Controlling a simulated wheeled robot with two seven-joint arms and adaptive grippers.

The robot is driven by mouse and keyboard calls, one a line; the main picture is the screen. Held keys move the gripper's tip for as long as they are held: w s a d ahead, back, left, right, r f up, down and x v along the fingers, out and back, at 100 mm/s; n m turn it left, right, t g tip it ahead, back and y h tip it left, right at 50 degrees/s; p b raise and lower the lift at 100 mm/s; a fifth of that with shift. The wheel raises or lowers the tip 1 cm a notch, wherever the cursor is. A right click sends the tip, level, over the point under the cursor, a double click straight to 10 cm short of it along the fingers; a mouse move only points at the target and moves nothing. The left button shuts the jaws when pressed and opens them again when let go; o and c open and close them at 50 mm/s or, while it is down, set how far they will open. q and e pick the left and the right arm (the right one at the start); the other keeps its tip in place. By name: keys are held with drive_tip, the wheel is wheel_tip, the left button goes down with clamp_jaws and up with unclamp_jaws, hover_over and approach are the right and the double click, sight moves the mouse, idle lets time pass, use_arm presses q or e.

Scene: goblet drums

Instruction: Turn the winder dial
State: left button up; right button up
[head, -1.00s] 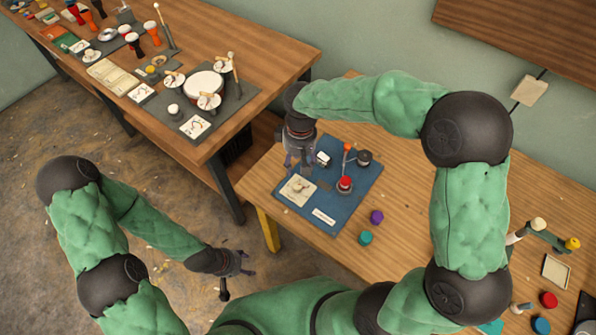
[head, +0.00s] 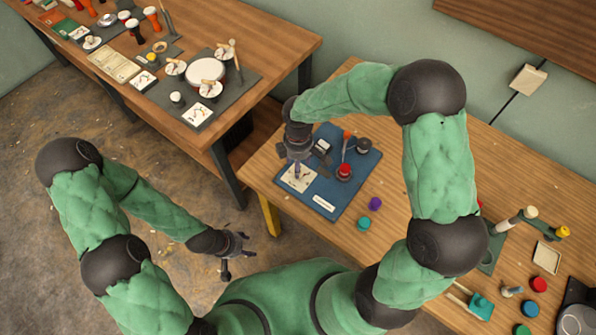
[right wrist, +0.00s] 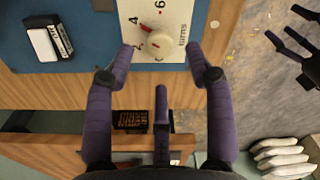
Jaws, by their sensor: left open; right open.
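The winder dial shows in the right wrist view as a pale round knob (right wrist: 154,46) with a red mark, on a white card (right wrist: 184,12) numbered 2, 4, 6 and lettered "turns". In the head view the card (head: 304,186) lies at the near left of a blue mat (head: 345,197), and my gripper largely hides the knob. My right gripper (right wrist: 161,60) is open above the dial. Its two outer fingers lie either side of the knob in the picture; I cannot tell whether they touch it. My left gripper (head: 238,245) is open and empty over the floor.
On the mat stand a red-topped piece (head: 344,172), a dark round piece (head: 364,145) and a black-and-white block (right wrist: 48,39). Purple (head: 375,204) and teal (head: 364,223) pieces sit in front. A second table (head: 230,50) holds drums at the left.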

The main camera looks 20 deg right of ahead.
drive_tip(key=shift+f+b, duration=0.5)
drive_tip(key=shift+f, duration=1.85)
drive_tip(key=shift+s, duration=0.1)
clamp_jaws()
